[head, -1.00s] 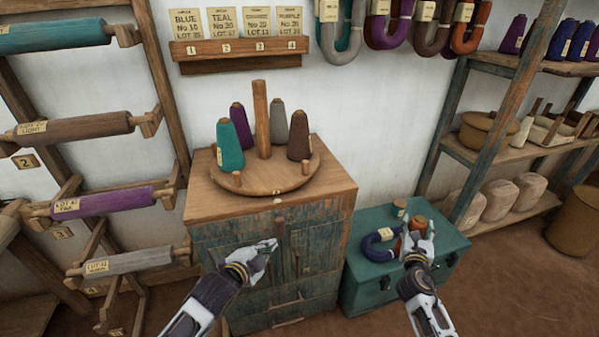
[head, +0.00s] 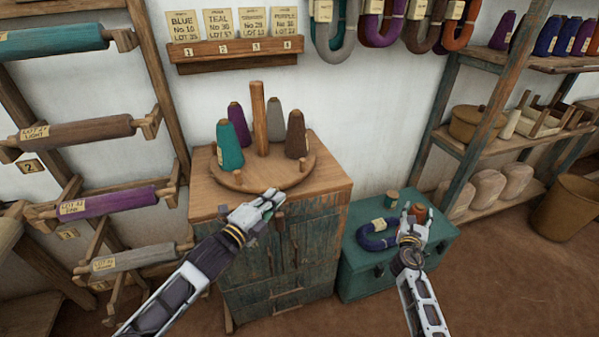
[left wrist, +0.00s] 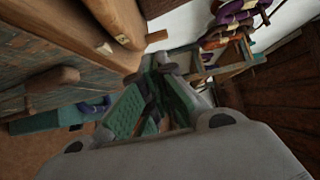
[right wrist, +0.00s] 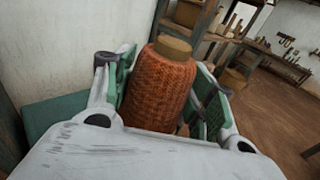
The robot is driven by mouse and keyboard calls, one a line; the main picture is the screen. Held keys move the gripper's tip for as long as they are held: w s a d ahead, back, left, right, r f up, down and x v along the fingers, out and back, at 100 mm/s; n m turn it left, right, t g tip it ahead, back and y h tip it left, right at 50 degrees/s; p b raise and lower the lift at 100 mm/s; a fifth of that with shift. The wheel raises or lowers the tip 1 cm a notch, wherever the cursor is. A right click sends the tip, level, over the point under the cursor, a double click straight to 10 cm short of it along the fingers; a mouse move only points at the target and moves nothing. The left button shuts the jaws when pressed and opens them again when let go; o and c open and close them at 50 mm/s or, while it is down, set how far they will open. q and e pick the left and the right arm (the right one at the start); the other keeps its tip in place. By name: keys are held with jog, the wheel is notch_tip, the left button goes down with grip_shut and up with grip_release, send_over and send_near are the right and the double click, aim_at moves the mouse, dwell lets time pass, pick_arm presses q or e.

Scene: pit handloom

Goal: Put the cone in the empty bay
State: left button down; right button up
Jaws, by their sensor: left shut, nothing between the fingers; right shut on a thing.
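An orange yarn cone (right wrist: 160,88) with a wooden tip stands between the fingers of my right gripper (head: 416,216), which is shut on it above the teal chest. Its top also shows in the head view (head: 419,211). A round wooden turntable (head: 262,182) on the cabinet carries a central post and several cones: teal (head: 229,146), purple (head: 239,124), grey (head: 275,121) and brown (head: 296,136). Its front part, between the teal and brown cones, holds no cone. My left gripper (head: 270,198) is shut and empty at the turntable's front edge, hiding part of the cabinet edge.
A rack of yarn rollers (head: 105,203) stands left. Shelves (head: 500,135) stand right. Numbered cards (head: 236,23) and hanging hanks are on the wall.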

pick_arm(q)
jog(key=shift+w+d, duration=0.1)
jog(key=shift+w, duration=0.1)
jog(key=shift+x, duration=6.6)
jog(key=shift+w+d, duration=0.1)
jog(key=shift+w, duration=0.1)
jog(key=shift+x, duration=1.1)
jog(key=shift+d, duration=0.2)
jog(key=shift+r, duration=0.15)
